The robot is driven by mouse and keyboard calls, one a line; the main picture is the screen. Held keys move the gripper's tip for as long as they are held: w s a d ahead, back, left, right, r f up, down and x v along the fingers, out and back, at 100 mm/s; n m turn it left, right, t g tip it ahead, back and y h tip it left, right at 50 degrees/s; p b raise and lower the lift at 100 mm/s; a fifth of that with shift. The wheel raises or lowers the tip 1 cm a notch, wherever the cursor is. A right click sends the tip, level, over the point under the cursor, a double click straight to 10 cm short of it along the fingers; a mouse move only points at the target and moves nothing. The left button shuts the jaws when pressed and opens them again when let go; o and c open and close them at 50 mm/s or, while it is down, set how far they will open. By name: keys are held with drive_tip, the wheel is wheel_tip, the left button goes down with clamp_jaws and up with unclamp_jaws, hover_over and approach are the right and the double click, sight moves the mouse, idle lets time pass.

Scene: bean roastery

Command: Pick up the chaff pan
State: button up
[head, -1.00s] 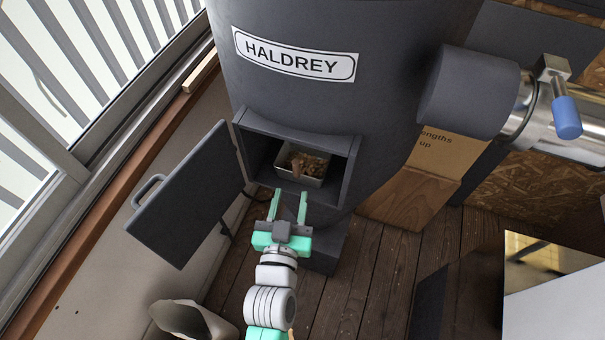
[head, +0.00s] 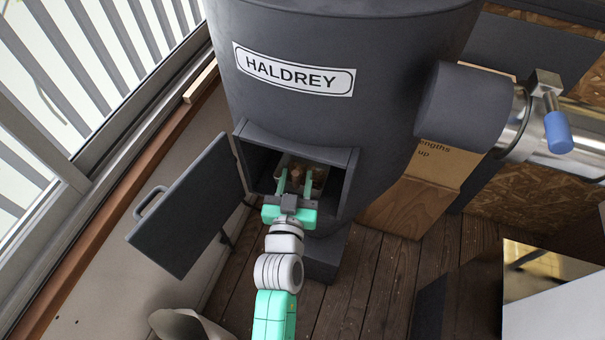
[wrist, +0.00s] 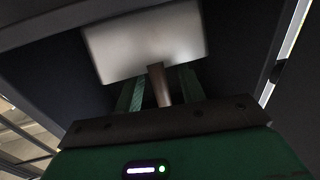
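The chaff pan (head: 316,172) is a small metal pan with brown chaff in it, sitting inside the open compartment of the dark HALDREY machine. In the wrist view its pale wall (wrist: 140,45) faces me, and a brown handle (wrist: 160,86) sticks out towards me. My gripper (head: 295,177) reaches into the compartment opening. Its two green fingers are open, one on each side of the handle, with a visible gap on both sides. The fingers partly hide the pan in the head view.
The compartment frame (head: 345,183) surrounds my gripper closely. Its door (head: 185,207) stands swung open to the left. A blue-handled metal pipe (head: 545,130) is at the right. A pale, open-mouthed object (head: 185,325) lies at the bottom. Wooden floor (head: 385,270) shows at lower right.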

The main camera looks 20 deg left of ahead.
clamp_jaws()
drive_tip(key=shift+r, duration=0.1)
drive_tip(key=shift+s+r, duration=0.15)
drive_tip(key=shift+r, duration=0.05)
wheel_tip(320, 180, up, 6)
drive_tip(key=a+b+v, duration=0.1)
drive_tip(key=a+v, duration=0.1)
drive_tip(key=v, duration=0.7)
drive_tip(key=s+a+b+v, duration=0.1)
drive_tip(key=v, duration=0.9)
drive_tip(key=shift+s+a+r, duration=0.2)
drive_tip(key=shift+a, duration=0.15)
